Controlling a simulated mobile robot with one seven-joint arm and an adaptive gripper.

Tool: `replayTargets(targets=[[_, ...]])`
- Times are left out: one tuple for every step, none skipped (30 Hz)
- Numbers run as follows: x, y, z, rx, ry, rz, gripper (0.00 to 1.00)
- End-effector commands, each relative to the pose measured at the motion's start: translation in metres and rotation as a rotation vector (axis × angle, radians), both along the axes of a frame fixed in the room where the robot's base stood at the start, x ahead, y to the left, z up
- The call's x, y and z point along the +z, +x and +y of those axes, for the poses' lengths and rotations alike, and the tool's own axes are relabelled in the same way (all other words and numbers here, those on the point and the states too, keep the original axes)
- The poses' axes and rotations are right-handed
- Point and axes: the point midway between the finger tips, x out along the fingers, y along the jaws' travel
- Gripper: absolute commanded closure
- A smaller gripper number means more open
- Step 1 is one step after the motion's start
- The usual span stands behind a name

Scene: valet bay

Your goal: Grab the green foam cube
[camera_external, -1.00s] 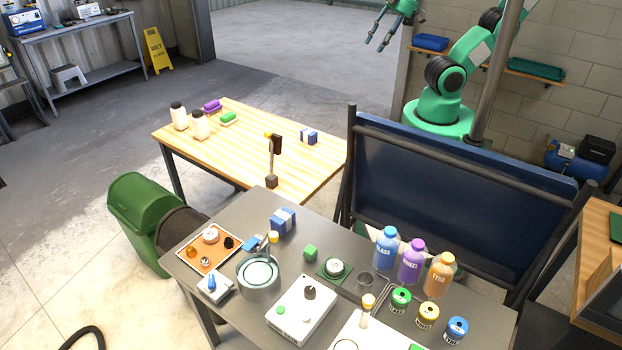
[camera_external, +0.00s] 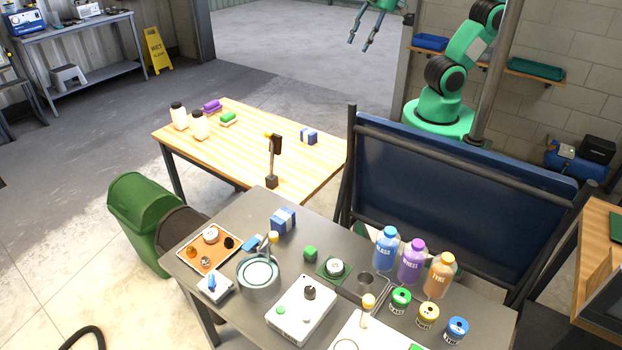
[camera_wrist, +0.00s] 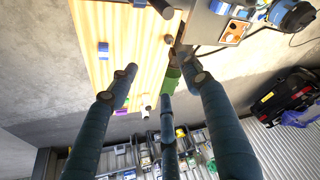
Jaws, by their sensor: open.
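The small green foam cube (camera_external: 310,253) sits on the grey metal table (camera_external: 235,215), between a blue-and-white box (camera_external: 283,220) and a green mat with a round white item (camera_external: 334,268). My gripper (camera_external: 361,46) is high at the top of the external view, beyond the blue panel and far from the cube, with its fingers spread and empty. In the wrist view my gripper's fingers (camera_wrist: 160,95) are apart with nothing between them. I cannot make out the cube in the wrist view.
Blue, purple and orange bottles (camera_external: 411,260) and several small cans (camera_external: 428,315) stand on the table's right part. A large blue panel (camera_external: 460,175) stands between my arm and the table. A wooden table (camera_external: 235,150) with bottles and sponges is at left. A green bin (camera_external: 140,215) stands beside it.

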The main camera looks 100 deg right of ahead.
Motion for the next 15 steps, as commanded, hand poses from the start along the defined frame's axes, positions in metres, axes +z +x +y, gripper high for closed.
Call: replayTargets(targets=[[0.0,0.013,0.008,0.018,-0.002,0.013,0.52],[0.0,0.019,0.012,0.028,-0.003,0.02,0.52],[0.0,0.028,0.017,0.041,-0.005,0.028,0.52],[0.0,0.035,0.022,0.05,-0.007,0.034,0.52],[-0.001,0.042,0.026,0.06,-0.007,0.041,0.52],[-0.001,0.05,0.032,0.072,-0.009,0.048,0.52],[-0.002,0.057,0.037,0.082,-0.011,0.054,0.52],[-0.003,0.064,0.042,0.092,-0.013,0.059,0.52],[-0.004,0.072,0.048,0.105,-0.015,0.067,0.52],[-0.006,0.079,0.053,0.114,-0.017,0.073,0.52],[-0.007,0.085,0.059,0.123,-0.018,0.079,0.52],[-0.01,0.094,0.066,0.137,-0.021,0.087,0.52],[-0.011,0.1,0.071,0.146,-0.023,0.093,0.52],[-0.013,0.107,0.077,0.156,-0.024,0.098,0.52],[-0.016,0.115,0.085,0.169,-0.027,0.107,0.52]])
